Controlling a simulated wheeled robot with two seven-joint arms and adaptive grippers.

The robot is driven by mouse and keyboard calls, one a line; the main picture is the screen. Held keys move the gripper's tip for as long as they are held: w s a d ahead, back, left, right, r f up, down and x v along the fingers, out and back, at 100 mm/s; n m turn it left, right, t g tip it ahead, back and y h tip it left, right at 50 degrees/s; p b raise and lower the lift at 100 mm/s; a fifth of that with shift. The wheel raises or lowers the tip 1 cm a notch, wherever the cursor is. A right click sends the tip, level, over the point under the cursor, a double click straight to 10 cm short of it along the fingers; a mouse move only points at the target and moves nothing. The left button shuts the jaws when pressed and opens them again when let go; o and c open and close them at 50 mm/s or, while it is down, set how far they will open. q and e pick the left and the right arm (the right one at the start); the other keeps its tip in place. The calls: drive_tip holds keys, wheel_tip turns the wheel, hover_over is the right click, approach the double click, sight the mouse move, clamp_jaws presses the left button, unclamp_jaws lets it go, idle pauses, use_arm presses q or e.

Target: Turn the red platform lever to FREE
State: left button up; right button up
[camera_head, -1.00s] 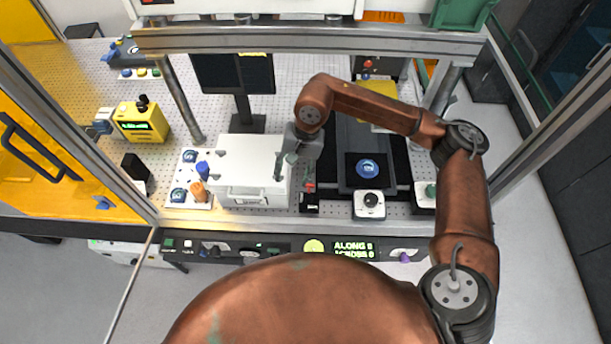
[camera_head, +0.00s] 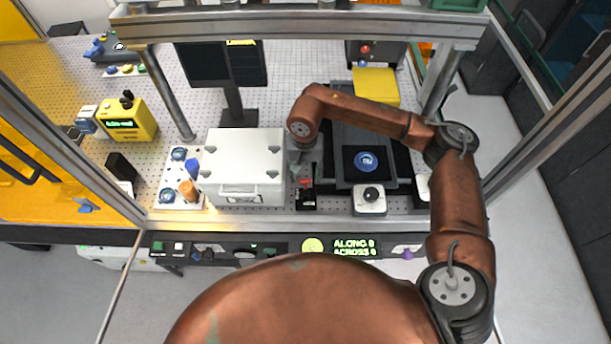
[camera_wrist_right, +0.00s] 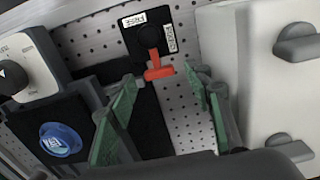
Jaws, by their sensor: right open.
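The red platform lever (camera_head: 306,183) sits on a small black base (camera_head: 308,201) between the white box and the black platform. In the right wrist view the red lever (camera_wrist_right: 157,72) has a T-shaped handle, and its black base (camera_wrist_right: 150,42) carries two white labels too small to read surely. My right gripper (camera_head: 303,170) points down just behind the lever. In the right wrist view its green-padded fingers (camera_wrist_right: 161,88) are apart and empty, with the lever's handle ahead between the tips, not visibly touched. My left gripper is not in view.
The white box (camera_head: 243,165) stands close on the left of the gripper. On the right are the black platform with a blue round disc (camera_head: 366,161) and a white unit with a black knob (camera_head: 370,200). A metal frame bar (camera_head: 300,35) crosses above the table.

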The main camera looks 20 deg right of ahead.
drive_tip(key=shift+f, duration=0.6)
drive_tip(key=c, duration=1.1)
